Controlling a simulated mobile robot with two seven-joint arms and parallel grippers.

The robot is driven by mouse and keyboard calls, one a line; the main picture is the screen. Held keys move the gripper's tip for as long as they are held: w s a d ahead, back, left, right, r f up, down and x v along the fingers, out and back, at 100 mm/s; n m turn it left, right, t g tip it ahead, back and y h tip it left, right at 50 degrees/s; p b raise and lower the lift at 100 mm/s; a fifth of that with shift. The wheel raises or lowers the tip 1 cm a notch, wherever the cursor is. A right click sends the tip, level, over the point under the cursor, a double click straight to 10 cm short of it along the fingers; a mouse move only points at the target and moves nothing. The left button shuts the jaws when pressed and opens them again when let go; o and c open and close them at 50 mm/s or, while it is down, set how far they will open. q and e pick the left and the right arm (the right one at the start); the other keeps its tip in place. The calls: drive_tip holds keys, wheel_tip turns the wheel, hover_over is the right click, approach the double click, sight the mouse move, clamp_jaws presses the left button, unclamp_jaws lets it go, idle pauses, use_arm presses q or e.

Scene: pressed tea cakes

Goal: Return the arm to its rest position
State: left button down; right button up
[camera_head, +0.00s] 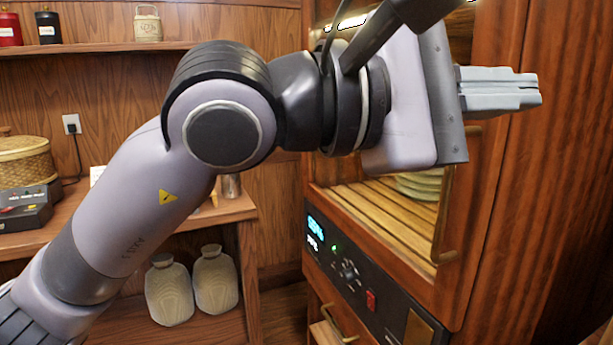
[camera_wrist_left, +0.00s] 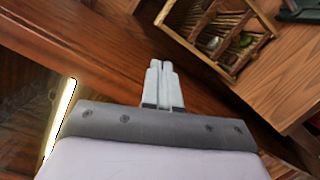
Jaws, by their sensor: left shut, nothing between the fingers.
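My left arm comes in from the left of the head view and stretches across it to the upper right. My left gripper (camera_head: 536,90) is shut and empty, held in front of the wooden cabinet. It also shows in the left wrist view (camera_wrist_left: 160,64), fingers together with nothing between them. My right gripper is not in view.
The wooden cabinet (camera_head: 340,225) has a glazed front, a slatted shelf with pale round cakes (camera_head: 418,184), and a control panel (camera_head: 365,285). A counter (camera_head: 232,210) stands left, with two pale jars (camera_head: 168,290) below. A basket (camera_head: 25,158) sits on it.

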use_arm(q)
drive_tip(key=w+a+f+m+t+y+p, duration=0.3)
drive_tip(key=w+a+f+m+t, duration=0.45)
drive_tip(key=a+f+m, duration=0.5)
drive_tip(key=w+a+f+m+t+y+p, duration=0.3)
drive_tip(key=w+a+f+m+t, duration=0.3)
drive_tip(key=a+f+m+t, duration=0.65)
drive_tip(key=s+a+f+n+g+y+p, duration=0.1)
drive_tip(key=s+a+f+n+g+y, duration=0.15)
drive_tip(key=f+n+y, duration=0.4)
drive_tip(key=s+a+f+n+g+y+p, duration=0.1)
drive_tip(key=s+a+f+n+g+y, duration=0.2)
drive_tip(key=f, duration=0.6)
drive_tip(key=s+a+f+n+g, duration=0.2)
drive_tip(key=s+f+n+g, duration=0.1)
drive_tip(key=s+f, duration=0.3)
drive_tip(key=s+a+f+n+g, duration=0.2)
drive_tip(key=s+f+n+g, duration=0.1)
drive_tip(key=s+f, duration=0.4)
drive_tip(key=shift+s+a+f+g+p, duration=0.35)
drive_tip(key=shift+g+p, duration=0.1)
drive_tip(key=shift+g, duration=0.1)
drive_tip(key=shift+y, duration=0.25)
